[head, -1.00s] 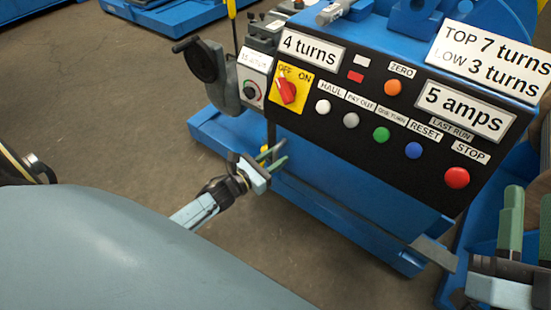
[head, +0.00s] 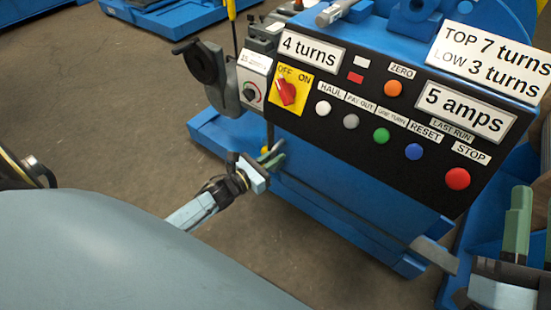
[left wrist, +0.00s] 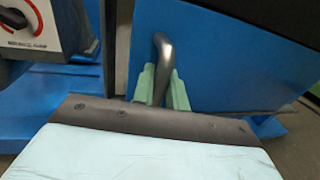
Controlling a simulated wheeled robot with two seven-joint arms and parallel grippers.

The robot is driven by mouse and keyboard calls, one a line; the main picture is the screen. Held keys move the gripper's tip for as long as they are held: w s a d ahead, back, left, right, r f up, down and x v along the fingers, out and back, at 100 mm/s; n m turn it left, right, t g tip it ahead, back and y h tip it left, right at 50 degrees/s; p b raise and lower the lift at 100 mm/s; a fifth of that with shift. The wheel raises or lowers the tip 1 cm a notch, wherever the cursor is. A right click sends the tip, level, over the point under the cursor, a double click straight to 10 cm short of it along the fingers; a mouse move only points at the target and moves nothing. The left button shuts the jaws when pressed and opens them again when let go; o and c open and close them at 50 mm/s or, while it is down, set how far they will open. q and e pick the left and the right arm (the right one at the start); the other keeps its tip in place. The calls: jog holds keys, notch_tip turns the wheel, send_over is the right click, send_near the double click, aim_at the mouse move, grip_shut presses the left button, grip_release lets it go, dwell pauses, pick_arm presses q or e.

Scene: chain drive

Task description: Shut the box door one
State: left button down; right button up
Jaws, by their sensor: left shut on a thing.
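The blue box door (left wrist: 235,65) fills the right of the left wrist view. A curved grey metal handle (left wrist: 163,52) stands out from it. My left gripper (left wrist: 160,88) is shut on this handle, its green fingers on either side. In the head view my left gripper (head: 270,156) is at the left end of the blue box front (head: 345,210), below the control panel.
The black control panel (head: 340,138) with coloured buttons sits just above my left gripper. A grey box with a dial (head: 252,92) and a crank (head: 195,62) are at its left. A grey flat bar (head: 435,254) juts out at lower right.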

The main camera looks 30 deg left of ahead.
pick_arm(q)
jog(key=a, duration=0.3)
jog(key=shift+w+a+b, duration=0.15)
jog(key=shift+a+b, duration=0.2)
jog(key=shift+a, duration=0.05)
pick_arm(e)
jog(key=shift+s+d+r+t, duration=0.15)
jog(key=shift+s+r+t, duration=0.3)
jog(key=shift+t, duration=0.25)
pick_arm(q)
jog(key=c, duration=1.5)
grip_release()
pick_arm(e)
jog(key=shift+w, duration=0.1)
